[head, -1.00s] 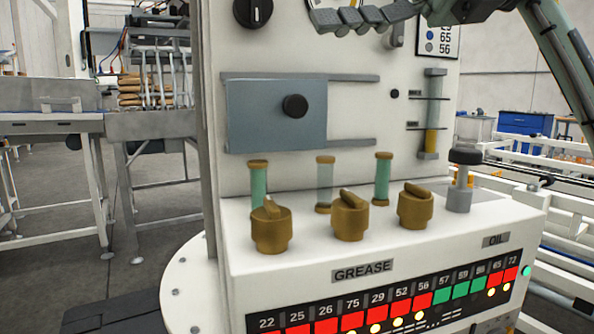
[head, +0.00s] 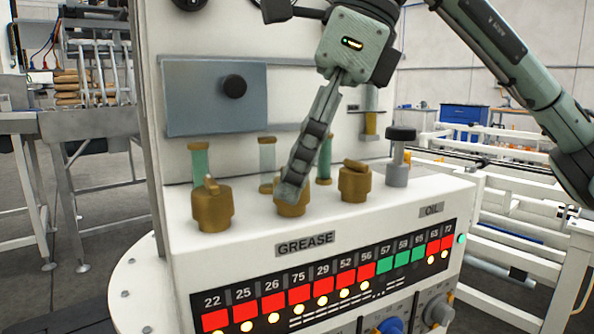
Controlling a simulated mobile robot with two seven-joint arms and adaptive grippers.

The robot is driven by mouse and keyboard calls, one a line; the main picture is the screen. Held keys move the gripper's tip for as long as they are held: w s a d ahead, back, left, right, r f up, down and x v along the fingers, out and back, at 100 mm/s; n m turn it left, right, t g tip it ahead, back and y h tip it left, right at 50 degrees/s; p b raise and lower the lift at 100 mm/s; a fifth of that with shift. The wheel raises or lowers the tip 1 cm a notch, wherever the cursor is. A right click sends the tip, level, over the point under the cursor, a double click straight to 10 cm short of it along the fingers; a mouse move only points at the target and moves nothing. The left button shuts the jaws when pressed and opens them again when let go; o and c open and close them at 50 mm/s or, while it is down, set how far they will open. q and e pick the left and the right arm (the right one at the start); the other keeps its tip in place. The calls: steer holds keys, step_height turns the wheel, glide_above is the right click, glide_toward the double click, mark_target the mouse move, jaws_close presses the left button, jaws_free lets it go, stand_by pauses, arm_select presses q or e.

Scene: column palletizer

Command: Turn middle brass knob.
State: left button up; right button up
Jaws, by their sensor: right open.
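The middle brass knob (head: 292,209) stands on the white ledge of the machine. My right gripper (head: 290,190) reaches down over it from above, and its finger covers the knob's upper part and handle. The fingertip overlaps the knob in the picture; I cannot tell whether it touches. The gripper is open, but its fingers are hard to separate from this angle. The left brass knob (head: 212,208) and the right brass knob (head: 354,183) stand uncovered on either side. My left gripper is not in view.
Sight tubes, one green (head: 197,162), stand behind the knobs. A black-capped post (head: 399,158) is to the right. A blue-grey plate with a black knob (head: 233,87) is on the panel above. Below are GREASE (head: 305,244) and OIL labels and a lit indicator strip (head: 300,299).

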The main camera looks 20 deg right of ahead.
steer(key=shift+f, duration=0.2)
steer(key=shift+c, duration=0.5)
steer(key=c, duration=1.1)
steer(key=shift+o, duration=0.2)
